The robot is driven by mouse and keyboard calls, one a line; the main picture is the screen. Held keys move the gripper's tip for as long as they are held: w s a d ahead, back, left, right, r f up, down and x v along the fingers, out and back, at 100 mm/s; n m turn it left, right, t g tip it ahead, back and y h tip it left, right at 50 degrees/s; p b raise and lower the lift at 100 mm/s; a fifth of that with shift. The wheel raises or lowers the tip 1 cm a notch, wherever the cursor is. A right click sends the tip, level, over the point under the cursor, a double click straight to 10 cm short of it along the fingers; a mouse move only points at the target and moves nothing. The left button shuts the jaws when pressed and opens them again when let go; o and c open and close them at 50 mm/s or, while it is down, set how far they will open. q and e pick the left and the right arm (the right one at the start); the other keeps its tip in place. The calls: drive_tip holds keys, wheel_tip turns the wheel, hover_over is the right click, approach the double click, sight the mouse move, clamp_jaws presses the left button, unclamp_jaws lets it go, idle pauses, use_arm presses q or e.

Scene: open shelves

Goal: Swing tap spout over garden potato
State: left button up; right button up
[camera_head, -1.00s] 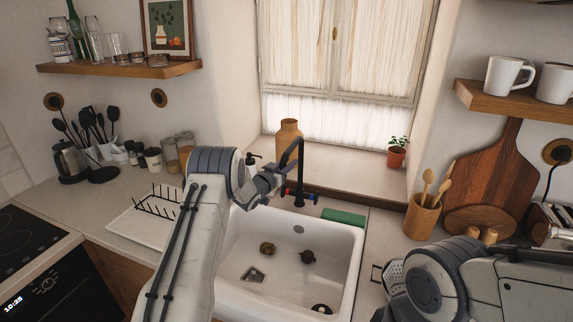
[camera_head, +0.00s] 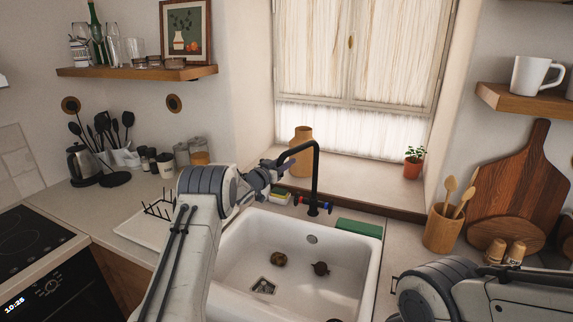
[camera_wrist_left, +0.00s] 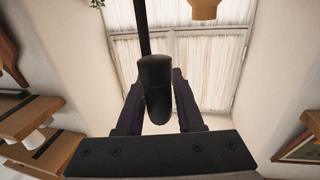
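The black tap (camera_head: 316,180) stands behind the white sink, its arched spout pointing left. My left gripper (camera_head: 279,166) is at the spout's free end. In the left wrist view the dark spout end (camera_wrist_left: 156,85) sits between the two purple fingers (camera_wrist_left: 159,108), which close against its sides. A brown, potato-like lump (camera_head: 278,259) lies on the sink floor, right of and below the spout end. A darker round item (camera_head: 320,268) lies to its right. My right arm shows at the lower right, but its gripper is out of view.
The sink (camera_head: 232,262) has a drain (camera_head: 263,287) in its floor. A green block (camera_head: 358,228) lies on its back rim and a sponge (camera_head: 280,197) lies left of the tap. A tan vase (camera_head: 301,150) stands behind. A dish rack (camera_head: 158,212) is at left.

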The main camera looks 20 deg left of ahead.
use_arm(q)
drive_tip(key=shift+o, duration=0.9)
drive_tip(key=shift+s, duration=0.15)
